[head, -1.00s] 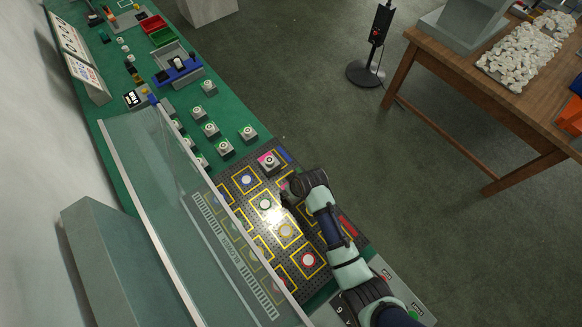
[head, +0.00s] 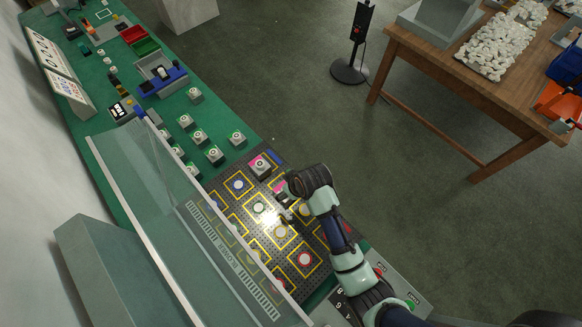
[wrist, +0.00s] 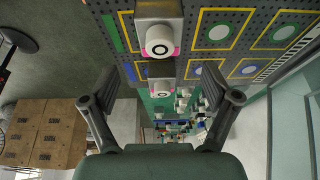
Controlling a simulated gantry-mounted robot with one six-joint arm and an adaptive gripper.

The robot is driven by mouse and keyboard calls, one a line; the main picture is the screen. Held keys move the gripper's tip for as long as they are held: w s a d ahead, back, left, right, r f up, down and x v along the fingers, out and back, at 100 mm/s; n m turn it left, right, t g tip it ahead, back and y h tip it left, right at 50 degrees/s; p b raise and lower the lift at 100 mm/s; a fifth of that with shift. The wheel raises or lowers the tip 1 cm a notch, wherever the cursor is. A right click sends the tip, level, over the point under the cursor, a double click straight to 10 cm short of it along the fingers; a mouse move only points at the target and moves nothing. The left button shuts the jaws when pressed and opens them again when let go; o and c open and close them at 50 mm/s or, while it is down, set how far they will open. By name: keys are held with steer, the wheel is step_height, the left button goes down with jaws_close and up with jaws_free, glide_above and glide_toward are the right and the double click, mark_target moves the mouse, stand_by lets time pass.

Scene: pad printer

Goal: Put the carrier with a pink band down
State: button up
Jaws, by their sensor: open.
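A carrier with a pink band (head: 280,188) stands on the dark perforated plate (head: 228,190), partly hidden by my gripper in the head view. In the wrist view the near carrier (wrist: 159,36) shows its round white top with a dark ring and pink at the sides. A second carrier with pink (wrist: 161,86) stands beyond it, and it also shows in the head view (head: 260,166). My gripper (head: 288,204) is open and empty, close beside the near carrier. In the wrist view its fingers (wrist: 162,98) are spread wide, with the near carrier ahead of the gap.
The plate has yellow-framed squares with coloured discs (head: 304,259). Several other carriers (head: 214,154) stand on the green bench beyond it. A clear guard (head: 165,190) runs along the plate's left side. A wooden table (head: 470,75) stands apart at the right.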

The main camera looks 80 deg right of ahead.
steer(key=shift+v, duration=1.8)
